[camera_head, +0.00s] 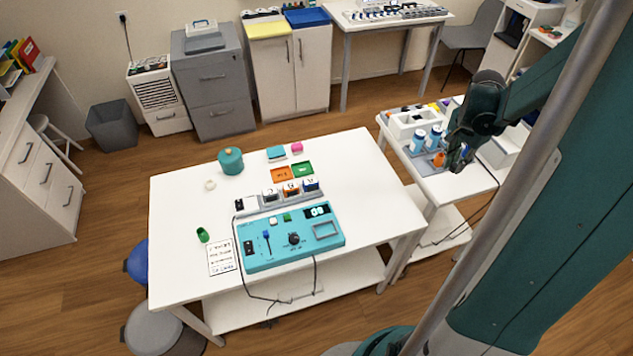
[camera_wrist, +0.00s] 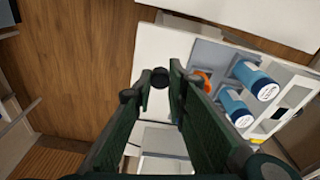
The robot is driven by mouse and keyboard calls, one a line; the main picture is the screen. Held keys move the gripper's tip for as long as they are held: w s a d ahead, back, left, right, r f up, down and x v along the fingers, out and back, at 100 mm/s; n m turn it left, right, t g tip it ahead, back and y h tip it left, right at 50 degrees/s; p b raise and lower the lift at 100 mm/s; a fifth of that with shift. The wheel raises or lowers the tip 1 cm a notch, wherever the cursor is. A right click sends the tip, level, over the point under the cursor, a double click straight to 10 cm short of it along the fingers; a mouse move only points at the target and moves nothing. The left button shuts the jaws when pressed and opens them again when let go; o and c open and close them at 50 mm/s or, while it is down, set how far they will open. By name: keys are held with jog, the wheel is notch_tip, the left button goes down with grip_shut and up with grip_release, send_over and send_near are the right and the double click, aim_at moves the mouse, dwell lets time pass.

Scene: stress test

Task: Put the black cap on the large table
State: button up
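My gripper (camera_head: 457,162) hangs over the smaller white side table at the right in the head view. In the wrist view, my gripper's fingertips (camera_wrist: 158,78) are closed around a small dark round thing, which looks like the black cap (camera_wrist: 160,78). It appears lifted, with the floor and the side table's edge behind it. In the head view I cannot make the cap out against the dark gripper. The large white table (camera_head: 352,190) stands in the middle of the head view, left of my gripper.
On the large table are a teal control box (camera_head: 290,240), a teal pot (camera_head: 231,161), a green cup (camera_head: 203,235) and small blocks. Its right side is clear. The side table (camera_head: 440,188) holds blue-and-white bottles (camera_head: 417,141) and an orange item (camera_head: 438,160). A floor gap separates the tables.

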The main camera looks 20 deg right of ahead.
aim_at(455, 166)
jog(key=shift+r, duration=0.1)
jog(key=shift+r, duration=2.5)
jog(key=w+a, duration=0.3)
jog(key=w, duration=1.8)
jog(key=w+a+b, duration=0.1)
jog(key=w+a, duration=0.5)
jog(key=w, duration=0.4)
jog(key=w+a+b, duration=0.1)
jog(key=w+a, duration=0.5)
jog(key=w, duration=0.4)
notch_tip(455, 166, down, 13)
jog(key=shift+w+a, duration=0.2)
jog(key=shift+a, duration=0.05)
jog(key=shift+f, duration=3.1)
